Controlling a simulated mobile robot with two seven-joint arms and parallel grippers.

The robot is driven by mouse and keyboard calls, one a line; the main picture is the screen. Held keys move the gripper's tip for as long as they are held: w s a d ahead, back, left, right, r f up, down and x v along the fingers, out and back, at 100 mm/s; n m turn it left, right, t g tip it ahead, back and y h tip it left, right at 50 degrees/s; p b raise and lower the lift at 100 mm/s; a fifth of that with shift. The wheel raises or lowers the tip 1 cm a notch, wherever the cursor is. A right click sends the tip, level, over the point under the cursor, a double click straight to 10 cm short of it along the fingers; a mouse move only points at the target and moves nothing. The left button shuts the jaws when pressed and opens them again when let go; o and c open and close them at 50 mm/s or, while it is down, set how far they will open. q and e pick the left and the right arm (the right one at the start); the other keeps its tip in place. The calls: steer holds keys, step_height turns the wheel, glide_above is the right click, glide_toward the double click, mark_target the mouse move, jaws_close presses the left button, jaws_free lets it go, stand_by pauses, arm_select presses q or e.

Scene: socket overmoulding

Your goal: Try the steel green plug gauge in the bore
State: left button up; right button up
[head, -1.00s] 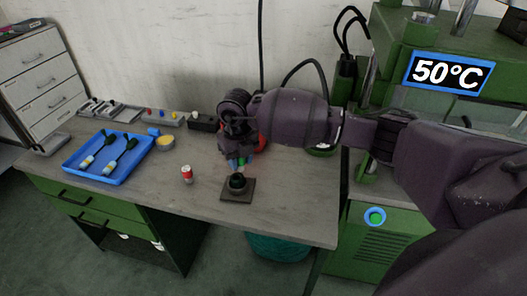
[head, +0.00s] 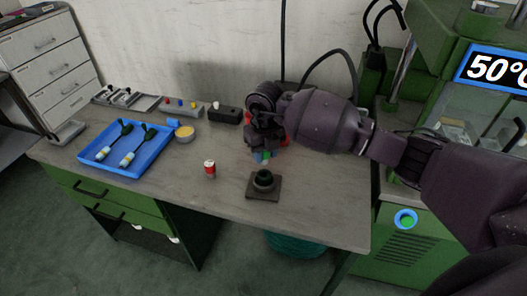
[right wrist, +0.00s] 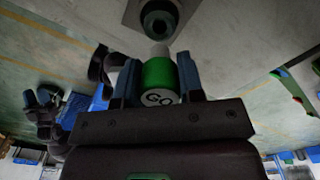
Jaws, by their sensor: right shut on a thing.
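The green plug gauge (right wrist: 159,72) has a green sleeve, a pale end marked "GO" and a pale tip toward the bore. My right gripper (right wrist: 156,82) is shut on it, with a blue finger on each side. In the head view my right gripper (head: 263,155) hangs just above and behind the black socket (head: 263,178), which stands upright on a square dark plate (head: 262,194). The bore (right wrist: 158,24) opens beyond the gauge tip in the right wrist view. The gauge appears apart from it. The gauge is mostly hidden in the head view.
A small red-and-white cylinder (head: 210,169) stands left of the socket. The green press (head: 470,110) stands right. The front table middle is clear.

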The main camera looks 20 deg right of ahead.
mark_target(264, 162)
steer(key=shift+f+b, duration=0.85)
steer(key=shift+f, duration=1.25)
steer(key=shift+p, duration=0.3)
stand_by(0.6)
steer(key=shift+f, duration=0.45)
stand_by(0.5)
steer(key=shift+r, duration=0.3)
stand_by(0.6)
steer(key=shift+r, duration=0.25)
stand_by(1.1)
